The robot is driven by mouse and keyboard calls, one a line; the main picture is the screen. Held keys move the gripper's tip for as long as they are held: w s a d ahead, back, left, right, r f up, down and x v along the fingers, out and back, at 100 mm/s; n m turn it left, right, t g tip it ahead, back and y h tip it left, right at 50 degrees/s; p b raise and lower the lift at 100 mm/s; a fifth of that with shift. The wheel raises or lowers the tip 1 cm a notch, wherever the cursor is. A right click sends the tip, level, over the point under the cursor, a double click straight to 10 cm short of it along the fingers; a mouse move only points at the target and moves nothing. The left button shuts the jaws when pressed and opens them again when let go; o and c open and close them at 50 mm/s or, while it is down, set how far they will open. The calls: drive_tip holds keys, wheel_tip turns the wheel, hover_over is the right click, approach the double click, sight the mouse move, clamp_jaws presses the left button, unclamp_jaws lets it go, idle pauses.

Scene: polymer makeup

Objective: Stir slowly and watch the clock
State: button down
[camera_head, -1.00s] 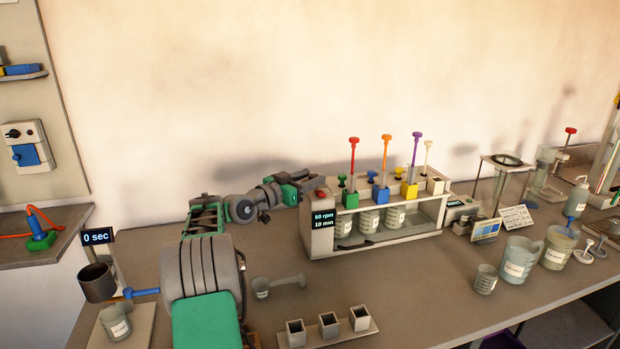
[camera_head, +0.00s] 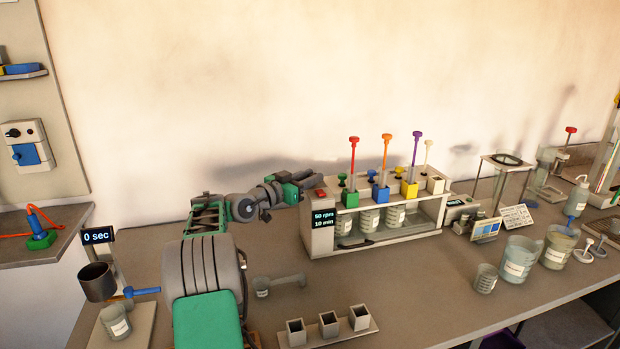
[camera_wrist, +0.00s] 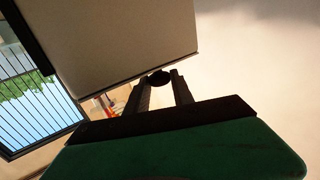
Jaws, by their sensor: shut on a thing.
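The stirring machine (camera_head: 321,240) stands at the middle back of the bench; its display reads 50 rpm and 10 min. Red, orange, purple and cream stirrers stand upright in its top, with beakers below. A red button (camera_head: 320,192) sits on its left top end. My gripper (camera_head: 304,177) is beside that end, close to the button; whether it touches cannot be told. In the wrist view, my gripper (camera_wrist: 160,80) is shut on a small dark round thing (camera_wrist: 159,77). A clock display (camera_head: 97,235) at the left reads 0 sec.
A rack of square cups (camera_head: 328,325) is at the front. A small ladle-like cup (camera_head: 262,287) lies behind it. Large beakers (camera_head: 518,260) stand at right.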

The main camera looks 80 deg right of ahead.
drive_tip(key=shift+s+f+n+t+b, duration=0.1)
drive_tip(key=shift+n+t+b, duration=0.25)
drive_tip(key=shift+b, duration=0.2)
drive_tip(key=n+t+h+b, duration=0.1)
drive_tip(key=t, duration=0.1)
drive_tip(key=n+t+b, duration=0.1)
drive_tip(key=b, duration=0.1)
drive_tip(key=shift+s+a+f+t+h, duration=0.1)
drive_tip(key=shift+s+a+t+h, duration=0.05)
drive_tip(key=shift+s+t+h, duration=0.2)
drive_tip(key=n+t, duration=0.1)
drive_tip(key=n+t+b, duration=0.1)
drive_tip(key=t, duration=0.1)
drive_tip(key=n+t+b, duration=0.1)
drive_tip(key=t, duration=0.1)
drive_tip(key=shift+s+n+h, duration=0.25)
drive_tip(key=shift+h, duration=0.1)
drive_tip(key=shift+n+t+b, duration=0.6)
drive_tip(key=shift+n+t, duration=0.7)
drive_tip(key=shift+t, duration=0.5)
drive_tip(key=shift+r+t, duration=0.2)
drive_tip(key=shift+t, duration=0.3)
drive_tip(key=c, duration=1.1)
unclamp_jaws()
drive_tip(key=shift+c, duration=0.2)
